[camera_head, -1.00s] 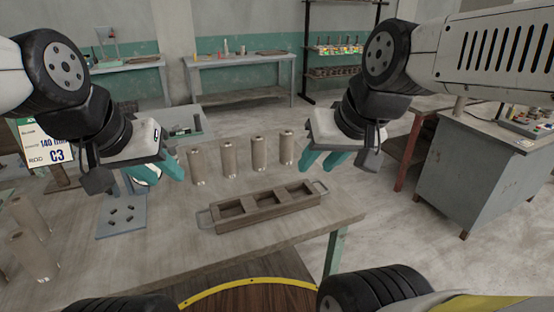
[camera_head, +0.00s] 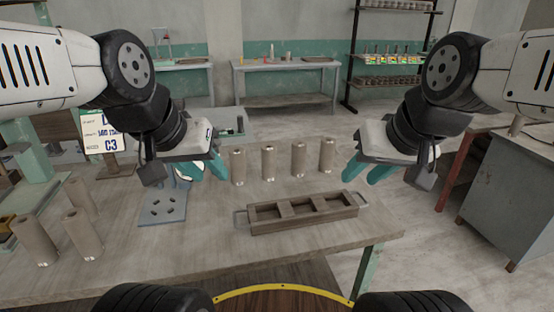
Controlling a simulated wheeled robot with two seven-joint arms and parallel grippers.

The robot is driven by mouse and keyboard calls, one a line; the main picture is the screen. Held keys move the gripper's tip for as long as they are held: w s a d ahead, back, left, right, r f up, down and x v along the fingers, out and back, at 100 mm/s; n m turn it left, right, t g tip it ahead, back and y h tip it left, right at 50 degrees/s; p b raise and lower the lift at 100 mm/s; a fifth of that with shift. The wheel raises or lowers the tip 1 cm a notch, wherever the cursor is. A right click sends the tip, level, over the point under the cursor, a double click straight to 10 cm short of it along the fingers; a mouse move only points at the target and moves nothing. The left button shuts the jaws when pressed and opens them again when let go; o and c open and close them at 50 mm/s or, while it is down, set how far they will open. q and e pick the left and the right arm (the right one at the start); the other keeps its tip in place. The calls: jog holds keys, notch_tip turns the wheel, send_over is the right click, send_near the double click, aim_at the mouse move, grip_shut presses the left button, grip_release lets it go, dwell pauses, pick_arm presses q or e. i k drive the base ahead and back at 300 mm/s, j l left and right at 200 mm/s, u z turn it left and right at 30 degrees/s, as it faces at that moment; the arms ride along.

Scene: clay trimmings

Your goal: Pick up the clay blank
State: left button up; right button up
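Several brown-grey clay cylinders stand upright in a row along the back of the table, including one at the left end (camera_head: 238,167) and one at the right end (camera_head: 327,155). Three more cylinders stand at the left, one of them nearest the middle (camera_head: 82,233). Which one is the task's blank I cannot tell. My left gripper (camera_head: 205,172) is open and empty, just left of the row. My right gripper (camera_head: 367,170) is open and empty, just right of the row. Neither touches a cylinder.
A brown tray (camera_head: 258,228) with compartments and end handles lies on the table (camera_head: 190,245) before the row. A grey plate with holes (camera_head: 152,215) lies left of it. A sign reading C3 (camera_head: 103,133) stands behind. The front of the table is clear.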

aim_at(268, 150)
jog(key=i+j+u, duration=0.2)
jog(key=u, duration=0.3)
jog(key=i+j+u, duration=0.2)
jog(key=u, duration=0.25)
